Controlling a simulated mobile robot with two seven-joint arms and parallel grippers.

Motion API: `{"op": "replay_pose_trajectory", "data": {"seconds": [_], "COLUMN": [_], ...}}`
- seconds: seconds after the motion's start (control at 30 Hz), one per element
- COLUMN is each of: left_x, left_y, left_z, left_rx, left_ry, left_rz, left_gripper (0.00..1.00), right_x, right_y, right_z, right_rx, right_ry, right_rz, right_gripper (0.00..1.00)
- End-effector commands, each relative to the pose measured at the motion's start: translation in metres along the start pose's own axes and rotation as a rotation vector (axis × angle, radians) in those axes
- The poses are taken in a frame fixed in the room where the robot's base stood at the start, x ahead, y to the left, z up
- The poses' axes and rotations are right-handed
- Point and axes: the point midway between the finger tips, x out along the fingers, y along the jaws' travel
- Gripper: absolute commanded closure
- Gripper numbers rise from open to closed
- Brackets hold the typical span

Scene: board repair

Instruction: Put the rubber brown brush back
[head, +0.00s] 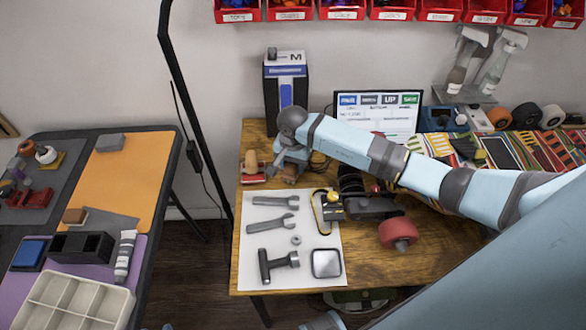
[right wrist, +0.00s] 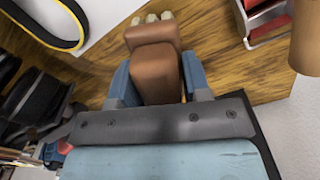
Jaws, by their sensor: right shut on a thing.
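The brown brush (right wrist: 156,75) is between the blue fingers of my right gripper (right wrist: 155,85) in the right wrist view. It has a brown body, with pale tips at its far end over the wooden table. My right gripper (head: 282,168) is shut on it at the left back part of the wooden table in the head view, where the arm and fingers mostly hide the brush. I cannot tell whether the brush touches the table. My left gripper is not in view.
A white sheet (head: 262,232) with wrenches and a hammer lies in front. A skateboard truck with a red wheel (head: 398,233) is beside it. A tan object (head: 250,159) and a red-and-white item (head: 252,179) stand left of the gripper. A blue-black box (head: 285,88) stands behind.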

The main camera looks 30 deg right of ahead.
Motion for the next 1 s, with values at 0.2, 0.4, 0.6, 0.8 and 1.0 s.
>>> {"op": "replay_pose_trajectory", "data": {"seconds": [0.2,0.4,0.6,0.8,1.0], "left_x": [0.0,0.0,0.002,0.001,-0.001], "left_y": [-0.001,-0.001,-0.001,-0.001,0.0], "left_z": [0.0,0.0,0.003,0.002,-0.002], "left_rx": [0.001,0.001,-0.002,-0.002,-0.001], "left_ry": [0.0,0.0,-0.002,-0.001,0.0], "left_rz": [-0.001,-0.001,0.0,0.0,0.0], "left_gripper": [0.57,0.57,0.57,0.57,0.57], "right_x": [0.027,0.027,0.03,0.03,0.025], "right_y": [0.0,0.0,0.0,0.0,0.0], "right_z": [0.001,0.001,0.0,0.001,0.001], "right_rx": [-0.001,-0.001,-0.001,-0.001,-0.001], "right_ry": [-0.002,-0.001,-0.001,-0.001,-0.002], "right_rz": [0.0,0.0,0.001,0.001,0.0], "right_gripper": [0.78,0.78,0.45,0.31,0.31]}}
